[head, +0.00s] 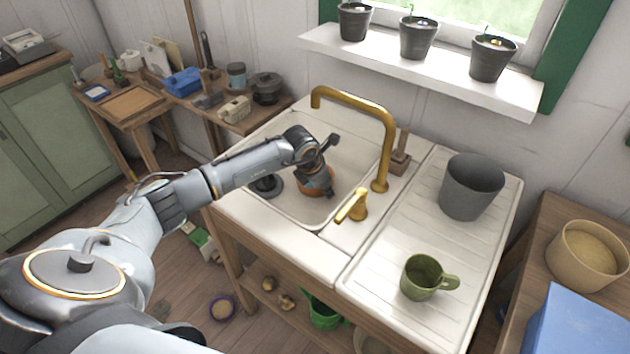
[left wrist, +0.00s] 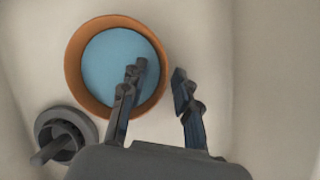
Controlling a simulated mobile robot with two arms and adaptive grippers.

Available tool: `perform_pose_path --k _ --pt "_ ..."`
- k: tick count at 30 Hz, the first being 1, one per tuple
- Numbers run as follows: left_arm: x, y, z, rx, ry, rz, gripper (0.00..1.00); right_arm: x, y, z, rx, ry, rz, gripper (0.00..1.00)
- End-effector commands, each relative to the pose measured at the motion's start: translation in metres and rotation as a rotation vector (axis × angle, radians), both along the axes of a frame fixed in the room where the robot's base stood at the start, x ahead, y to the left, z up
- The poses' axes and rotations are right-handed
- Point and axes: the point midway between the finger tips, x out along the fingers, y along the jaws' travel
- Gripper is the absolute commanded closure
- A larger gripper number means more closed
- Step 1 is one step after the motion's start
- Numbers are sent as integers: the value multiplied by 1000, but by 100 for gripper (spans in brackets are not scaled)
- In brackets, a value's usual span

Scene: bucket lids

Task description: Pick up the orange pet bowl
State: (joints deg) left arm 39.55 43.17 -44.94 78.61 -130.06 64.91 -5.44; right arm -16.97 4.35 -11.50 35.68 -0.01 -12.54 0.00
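The orange pet bowl (head: 305,186) sits in the white sink basin, partly hidden behind my left gripper (head: 331,168) in the head view. In the left wrist view the orange bowl (left wrist: 78,62) shows its round rim and light blue inside. My left gripper (left wrist: 158,78) is open above it. One finger lies over the bowl's inside and the other lies outside its right rim, so the rim runs between them. I cannot tell how far the fingertips are above the rim. My right gripper is not in view.
A dark round piece with a handle (left wrist: 55,130) lies beside the bowl in the sink. A brass faucet (head: 384,140) and brass handle (head: 352,206) stand at the sink's right. A grey bucket (head: 470,190) and green mug (head: 420,282) stand on the drainboard (head: 385,270).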

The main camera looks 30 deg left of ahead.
Motion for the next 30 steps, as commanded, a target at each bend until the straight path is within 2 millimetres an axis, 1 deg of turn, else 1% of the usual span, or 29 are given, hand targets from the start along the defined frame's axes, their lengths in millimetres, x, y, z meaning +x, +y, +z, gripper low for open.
perform_pose_path --k 3,5,6,8,21,25,27,30 --pt "0 0 0 0 0 0 69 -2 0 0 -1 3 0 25" --pt "0 0 0 0 0 0 81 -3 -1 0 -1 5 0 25" --pt "0 0 0 0 0 0 90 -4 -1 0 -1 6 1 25" --pt "0 0 0 0 1 0 100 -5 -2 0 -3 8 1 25" --pt "0 0 2 0 -2 0 100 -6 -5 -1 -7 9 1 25" --pt "1 1 8 1 -4 1 100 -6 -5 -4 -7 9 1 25" --pt "1 0 14 1 -5 0 100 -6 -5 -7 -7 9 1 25" --pt "-14 4 12 2 0 0 100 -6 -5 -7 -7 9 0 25"
